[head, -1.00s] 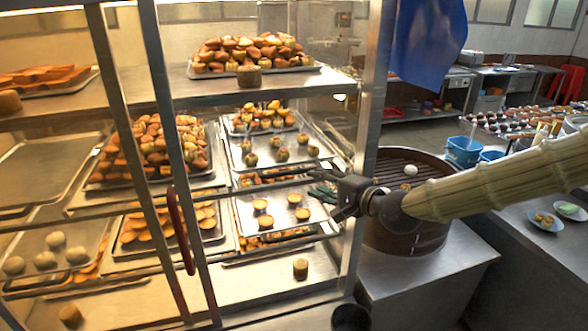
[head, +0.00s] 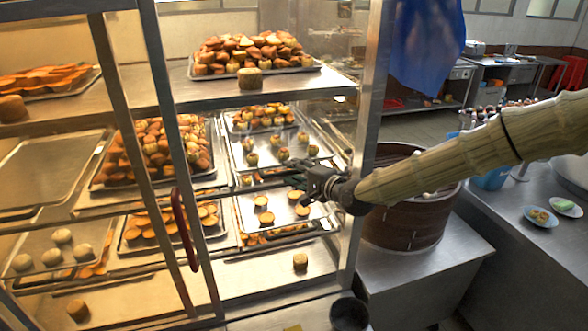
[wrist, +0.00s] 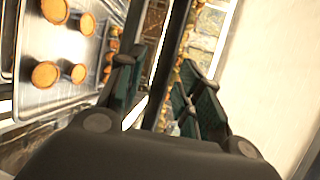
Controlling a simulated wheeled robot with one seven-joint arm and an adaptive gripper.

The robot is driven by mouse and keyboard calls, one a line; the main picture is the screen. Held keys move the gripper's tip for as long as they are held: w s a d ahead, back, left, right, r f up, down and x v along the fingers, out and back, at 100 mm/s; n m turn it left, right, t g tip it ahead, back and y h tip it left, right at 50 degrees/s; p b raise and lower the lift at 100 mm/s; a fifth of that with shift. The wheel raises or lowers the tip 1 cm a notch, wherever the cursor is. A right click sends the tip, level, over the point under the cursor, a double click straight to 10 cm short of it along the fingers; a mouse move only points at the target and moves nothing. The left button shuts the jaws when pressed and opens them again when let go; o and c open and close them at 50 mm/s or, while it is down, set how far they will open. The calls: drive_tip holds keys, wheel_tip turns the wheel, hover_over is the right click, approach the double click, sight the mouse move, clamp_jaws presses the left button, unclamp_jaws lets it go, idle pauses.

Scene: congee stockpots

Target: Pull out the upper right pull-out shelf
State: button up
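The upper right pull-out shelf (head: 240,152) is a metal tray with several small round pastries, inside the glass-fronted cabinet. A lower pull-out tray (head: 247,222) with a few round cakes sits just beneath it. My gripper (head: 292,181) reaches into the cabinet from the right, by the front right part of these trays. In the wrist view, my gripper's two dark green fingers (wrist: 165,95) are spread apart. A dark bar (wrist: 172,62) runs between them, and contact with it cannot be made out. The upper tray's front right corner is partly hidden by the fingers.
The cabinet's right frame post (head: 365,150) stands close beside my arm. A red door handle (head: 186,230) is on the left post. A brown round steamer (head: 405,225) stands on the steel counter (head: 425,270) under my arm. A pastry-laden tray (head: 285,73) is above.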

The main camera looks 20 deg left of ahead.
drive_tip(key=shift+w+a, duration=0.2)
drive_tip(key=shift+a, duration=0.05)
drive_tip(key=c, duration=0.6)
drive_tip(key=shift+s+f, duration=0.15)
clamp_jaws()
